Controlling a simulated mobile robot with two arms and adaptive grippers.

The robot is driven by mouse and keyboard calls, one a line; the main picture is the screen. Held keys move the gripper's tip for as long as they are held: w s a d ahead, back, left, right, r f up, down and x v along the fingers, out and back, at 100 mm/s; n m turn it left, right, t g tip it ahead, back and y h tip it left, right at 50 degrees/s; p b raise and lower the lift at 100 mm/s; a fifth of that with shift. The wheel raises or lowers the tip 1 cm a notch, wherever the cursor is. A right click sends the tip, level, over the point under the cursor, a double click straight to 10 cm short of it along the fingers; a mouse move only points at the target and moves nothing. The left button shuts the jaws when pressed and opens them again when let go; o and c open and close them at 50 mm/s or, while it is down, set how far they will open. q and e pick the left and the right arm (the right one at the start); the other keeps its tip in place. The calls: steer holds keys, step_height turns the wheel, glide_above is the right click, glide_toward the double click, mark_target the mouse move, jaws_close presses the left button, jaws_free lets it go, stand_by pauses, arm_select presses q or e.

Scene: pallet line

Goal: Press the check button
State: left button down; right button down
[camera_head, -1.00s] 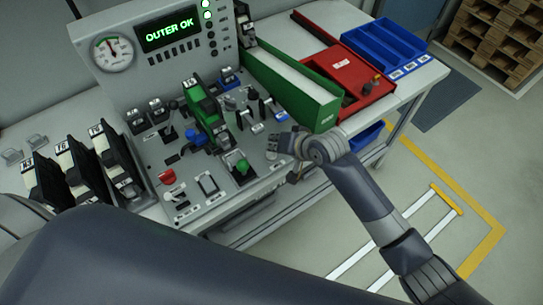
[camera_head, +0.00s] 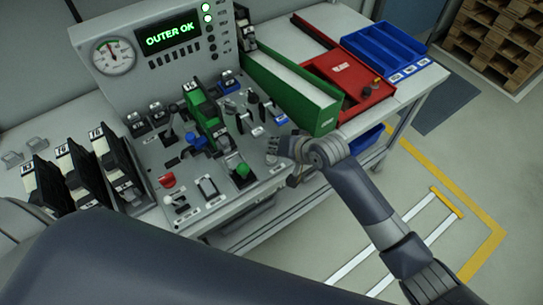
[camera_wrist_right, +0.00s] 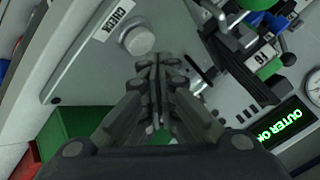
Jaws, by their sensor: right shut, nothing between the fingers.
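The check button (camera_wrist_right: 138,40) is a round, pale grey knob on the grey panel in the right wrist view, beside a white label reading CHECK (camera_wrist_right: 115,18). My right gripper (camera_wrist_right: 157,64) is shut and empty. Its fingertips appear just below and right of the button in that view; I cannot tell whether they touch it. In the head view my right gripper (camera_head: 273,150) is over the right front part of the grey console, and I cannot make out the check button there. My left gripper is not in view.
The console carries a lit OUTER OK display (camera_head: 173,34), a gauge (camera_head: 113,57), a green clamped part (camera_head: 204,112), a green-topped control (camera_head: 242,171) and a red knob (camera_head: 167,180). A green box (camera_head: 290,90) stands close behind my right gripper, with a red tray (camera_head: 350,85) beyond.

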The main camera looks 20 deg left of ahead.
steer(key=shift+f, duration=0.1)
stand_by(0.3)
steer(key=shift+f, duration=0.3)
steer(key=shift+f, duration=0.6)
stand_by(0.6)
steer(key=shift+r, duration=0.1)
steer(key=shift+r+p, duration=0.9)
steer(key=shift+p, duration=0.05)
step_height(320, 180, up, 5)
steer(key=p, duration=0.5)
